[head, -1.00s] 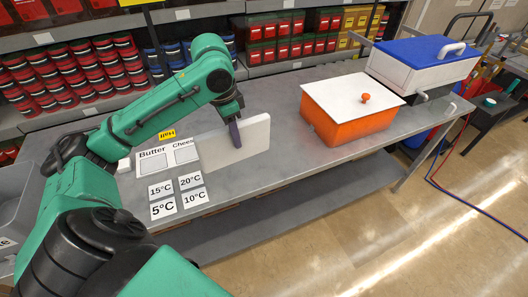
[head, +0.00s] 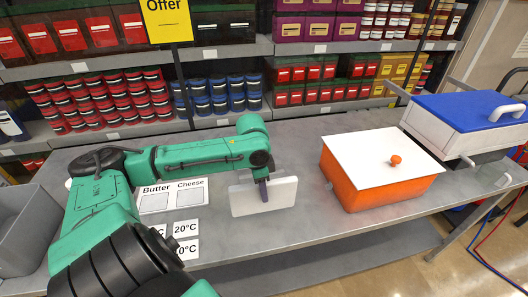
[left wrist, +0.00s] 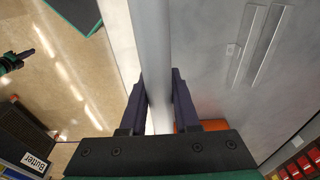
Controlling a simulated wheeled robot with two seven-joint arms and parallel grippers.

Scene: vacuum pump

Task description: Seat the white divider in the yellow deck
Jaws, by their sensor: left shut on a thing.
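My left gripper (head: 263,191) is shut on the white divider (head: 283,194), a flat pale panel standing on edge at the front middle of the grey table. In the left wrist view its two dark fingers (left wrist: 162,100) press on both faces of the divider (left wrist: 150,40). I cannot tell whether the divider's lower edge touches the table. I see no yellow deck in these frames. My right gripper seems to be the small dark claw shape (left wrist: 18,62) at the left edge of the left wrist view, too small to read its state.
An orange box (head: 372,188) with a white lid (head: 380,155) and orange knob stands right of the divider. A white box with a blue lid (head: 465,108) is farther right. Butter and Cheese cards (head: 172,197) and temperature cards (head: 187,228) lie left. A grey bin (head: 25,225) is at far left. Stocked shelves stand behind.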

